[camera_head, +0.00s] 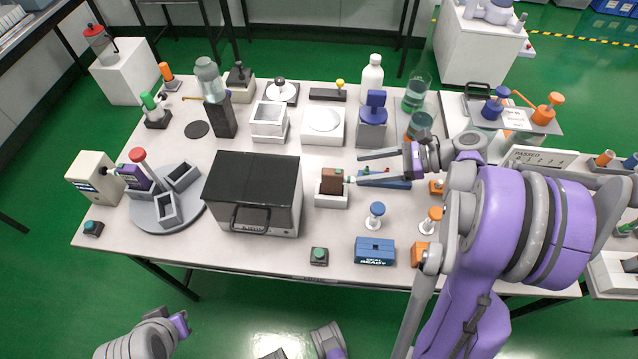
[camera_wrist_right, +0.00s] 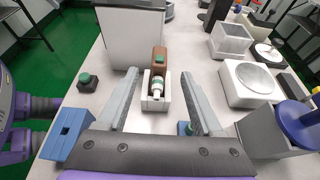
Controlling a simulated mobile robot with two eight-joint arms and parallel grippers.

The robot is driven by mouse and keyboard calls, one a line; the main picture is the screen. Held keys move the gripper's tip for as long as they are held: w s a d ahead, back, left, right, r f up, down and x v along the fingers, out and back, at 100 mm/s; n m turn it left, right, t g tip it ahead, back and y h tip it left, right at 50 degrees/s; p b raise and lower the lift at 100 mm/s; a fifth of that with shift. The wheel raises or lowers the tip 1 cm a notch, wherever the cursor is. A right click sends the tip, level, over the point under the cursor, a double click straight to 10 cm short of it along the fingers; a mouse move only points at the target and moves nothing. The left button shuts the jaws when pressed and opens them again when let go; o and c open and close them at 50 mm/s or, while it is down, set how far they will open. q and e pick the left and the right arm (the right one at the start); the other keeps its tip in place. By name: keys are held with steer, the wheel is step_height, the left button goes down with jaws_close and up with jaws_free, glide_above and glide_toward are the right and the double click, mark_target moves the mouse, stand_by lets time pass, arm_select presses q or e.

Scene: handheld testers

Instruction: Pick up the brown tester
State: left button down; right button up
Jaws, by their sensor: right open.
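The brown tester (camera_head: 331,180) stands upright in a small white holder (camera_head: 331,201) near the middle of the table. In the right wrist view the tester (camera_wrist_right: 160,58) is straight ahead, with a white and green part on its near side, and the holder (camera_wrist_right: 150,102) is below it. My right gripper (camera_head: 355,168) is open and comes in from the right. Its fingers (camera_wrist_right: 160,75) spread to either side of the tester in the wrist view, with a gap on each side. Nothing is held. My left gripper's fingers do not show.
A black-topped box (camera_head: 258,165) stands close to the left of the holder. A blue box (camera_head: 375,251) and a green-buttoned block (camera_head: 319,256) lie near the front edge. A grey stand with a blue top (camera_head: 372,132) is behind the gripper.

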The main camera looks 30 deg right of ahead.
mark_target(342, 172)
steer(key=x, duration=0.9)
jaws_close()
stand_by(1.3)
